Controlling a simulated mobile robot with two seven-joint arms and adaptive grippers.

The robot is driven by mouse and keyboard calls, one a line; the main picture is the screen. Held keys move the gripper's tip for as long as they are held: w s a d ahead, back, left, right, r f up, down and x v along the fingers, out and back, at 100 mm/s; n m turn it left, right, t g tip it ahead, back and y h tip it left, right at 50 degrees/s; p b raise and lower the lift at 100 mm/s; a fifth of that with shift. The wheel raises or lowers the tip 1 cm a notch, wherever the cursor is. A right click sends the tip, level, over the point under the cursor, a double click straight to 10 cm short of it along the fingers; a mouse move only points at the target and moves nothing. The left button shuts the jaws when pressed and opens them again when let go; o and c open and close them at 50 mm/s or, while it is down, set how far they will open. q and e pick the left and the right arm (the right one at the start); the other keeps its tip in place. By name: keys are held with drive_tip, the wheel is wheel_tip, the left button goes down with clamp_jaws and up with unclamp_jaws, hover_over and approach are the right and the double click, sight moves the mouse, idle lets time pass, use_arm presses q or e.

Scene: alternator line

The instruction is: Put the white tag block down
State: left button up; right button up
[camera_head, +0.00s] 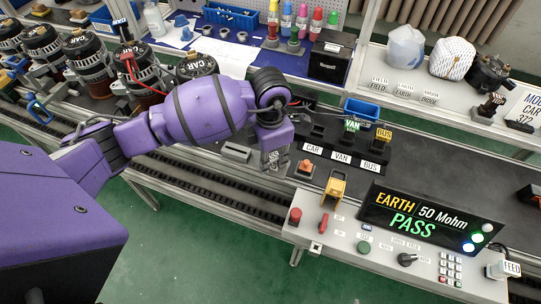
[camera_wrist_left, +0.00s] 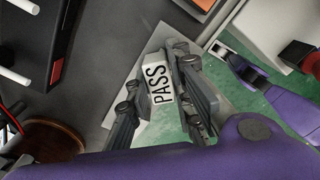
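The white tag block (camera_wrist_left: 158,86), with PASS in black letters, shows in the left wrist view between the two fingers of my left gripper (camera_wrist_left: 157,82). The fingers lie along both its sides and appear shut on it. In the head view my left gripper (camera_head: 275,160) points down over the near edge of the dark bench, left of the CAR label. The block is hard to make out there. In the left wrist view, a purple arm with a dark end, apparently my right gripper (camera_wrist_left: 223,54), shows at right; its fingers are unclear.
The test console (camera_head: 380,245) with its PASS display (camera_head: 425,218) stands to the right. An orange piece (camera_head: 305,168) and the yellow clamp (camera_head: 334,186) are close by. CAR, VAN and BUS slots (camera_head: 341,158) lie behind. Alternators (camera_head: 90,60) line the left. A grey plate (camera_head: 236,152) lies beside the gripper.

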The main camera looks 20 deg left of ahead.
sight(271, 157)
use_arm(q)
drive_tip(key=o, duration=0.3)
drive_tip(key=shift+o, duration=0.2)
drive_tip(key=shift+r, duration=0.35)
wheel_tip(271, 157, up, 12)
drive_tip(key=shift+f, duration=0.1)
idle(0.5)
